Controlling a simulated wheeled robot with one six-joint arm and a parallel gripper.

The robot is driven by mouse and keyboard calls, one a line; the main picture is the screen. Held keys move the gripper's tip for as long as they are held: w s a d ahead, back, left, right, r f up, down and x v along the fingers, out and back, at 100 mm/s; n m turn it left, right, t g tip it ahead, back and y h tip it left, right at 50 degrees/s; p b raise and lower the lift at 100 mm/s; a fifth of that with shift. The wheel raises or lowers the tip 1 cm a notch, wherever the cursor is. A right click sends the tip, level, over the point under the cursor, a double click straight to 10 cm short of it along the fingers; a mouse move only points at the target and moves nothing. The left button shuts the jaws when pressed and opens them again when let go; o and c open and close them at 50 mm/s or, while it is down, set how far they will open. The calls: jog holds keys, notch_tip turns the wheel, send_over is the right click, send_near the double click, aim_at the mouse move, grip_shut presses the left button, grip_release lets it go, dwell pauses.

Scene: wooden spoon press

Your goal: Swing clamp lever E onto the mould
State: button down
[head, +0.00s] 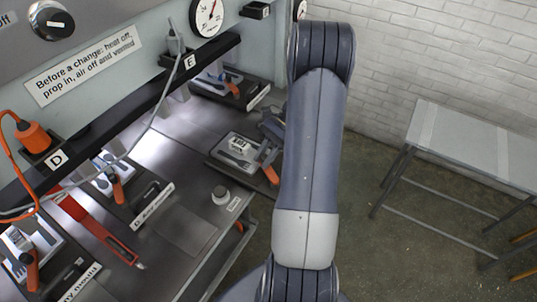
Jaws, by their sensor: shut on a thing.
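My gripper (270,134) is at the right edge of the bench, partly hidden behind my own arm. It is shut at the upper end of an orange clamp lever (268,157), and the contact itself is small and hard to see. The lever stands at the right side of a mould (238,151), a pale block with dark spoon-like shapes on a dark tray. The lever is beside the mould, not across its middle. A letter E plate (190,62) is on the black rail behind; no letter is readable on this lever.
Other moulds with orange levers stand at the back (220,80) and at the left (110,175). A red bar (100,228) lies on the bench. A grey hose (165,85) hangs from the rail. A grey table (470,140) stands apart at right, with open floor between.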

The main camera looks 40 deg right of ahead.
jog(key=shift+a+n+g, duration=0.25)
jog(key=shift+n+g, duration=0.15)
jog(key=shift+n, duration=0.1)
jog(key=c, duration=1.2)
grip_release()
jog(key=shift+c, duration=0.2)
jog(key=b+v, duration=0.1)
jog(key=v, duration=0.9)
jog(key=shift+d+r+b, duration=0.2)
jog(key=shift+r+b, duration=0.15)
jog(key=shift+w, duration=0.1)
jog(key=p+x, duration=0.1)
jog(key=x, duration=1)
jog(key=shift+d+p, duration=0.1)
jog(key=shift+p, duration=0.3)
jog(key=shift+d, duration=0.1)
